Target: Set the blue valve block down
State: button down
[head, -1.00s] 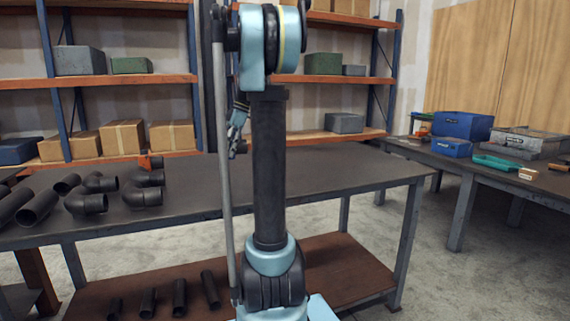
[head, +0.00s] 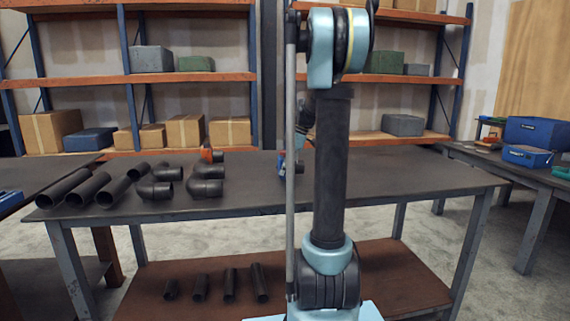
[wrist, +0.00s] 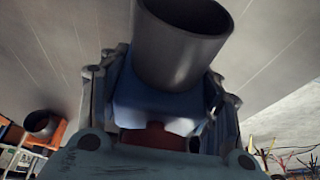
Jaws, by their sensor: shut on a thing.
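My gripper (wrist: 158,103) is shut on the blue valve block (wrist: 145,92), one finger on each side, in the wrist view. A wide dark pipe end (wrist: 184,45) stands up from the block and hides part of it. In the head view the blue valve block (head: 281,163) shows as a small blue patch left of my arm, low over the dark workbench (head: 245,198). My arm hides most of the gripper there. I cannot tell whether the block touches the bench top.
Dark pipes (head: 113,189) and elbows (head: 206,188) lie on the bench's left part, with an orange piece (head: 207,154) behind them. The bench front between elbows and arm is clear. Shelves stand behind. A side table (head: 480,153) with blue boxes (head: 536,132) stands right.

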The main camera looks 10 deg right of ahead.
jog(key=shift+f, duration=0.35)
jog(key=c, duration=0.5)
grip_release()
jog(key=v, duration=1.2)
